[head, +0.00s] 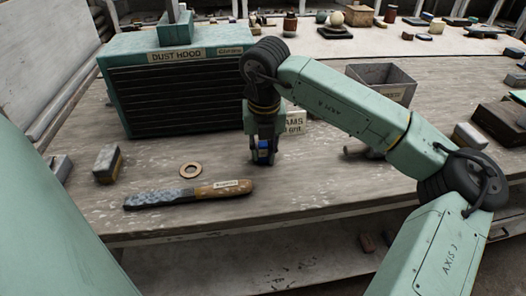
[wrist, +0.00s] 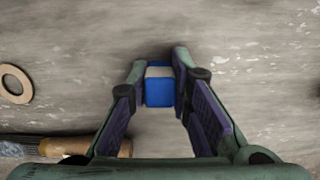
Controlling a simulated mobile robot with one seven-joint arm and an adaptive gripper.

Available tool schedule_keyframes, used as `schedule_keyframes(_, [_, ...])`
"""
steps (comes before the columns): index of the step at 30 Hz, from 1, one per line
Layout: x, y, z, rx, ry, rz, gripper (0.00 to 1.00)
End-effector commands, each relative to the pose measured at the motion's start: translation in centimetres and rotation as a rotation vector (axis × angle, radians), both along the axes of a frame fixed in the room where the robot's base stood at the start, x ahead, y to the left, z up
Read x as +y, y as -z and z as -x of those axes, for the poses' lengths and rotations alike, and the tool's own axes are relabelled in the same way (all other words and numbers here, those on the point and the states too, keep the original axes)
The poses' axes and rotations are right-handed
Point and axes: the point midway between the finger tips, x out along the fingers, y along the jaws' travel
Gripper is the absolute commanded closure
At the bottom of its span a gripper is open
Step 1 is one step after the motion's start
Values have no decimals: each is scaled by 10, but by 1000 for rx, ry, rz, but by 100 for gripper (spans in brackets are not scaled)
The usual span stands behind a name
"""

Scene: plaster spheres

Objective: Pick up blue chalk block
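The blue chalk block (wrist: 160,92) sits between my fingertips in the wrist view, with a pale top face and a blue front face. Both fingers of my gripper (wrist: 160,75) press close against its left and right sides, with no clear gap. In the head view my gripper (head: 263,158) points down at the bench in front of the dust hood, and a bit of the blue block (head: 263,145) shows between its fingers. I cannot tell whether the block touches the bench.
A wooden-handled tool (head: 190,194) and a ring (head: 190,170) lie to the left on the bench (head: 310,185). The teal dust hood (head: 180,90) stands behind left. A sign card (head: 295,122) stands close behind my gripper, and a metal bin (head: 382,82) stands at the back right.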

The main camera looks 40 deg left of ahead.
Motion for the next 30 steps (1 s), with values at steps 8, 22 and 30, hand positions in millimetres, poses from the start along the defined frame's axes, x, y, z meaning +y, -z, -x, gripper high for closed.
schedule_keyframes(8, [0,0,0,0,0,0,100])
schedule_keyframes(22, [0,-7,0,-2,0,-1,100])
schedule_keyframes(30, [0,-34,6,-4,-4,0,100])
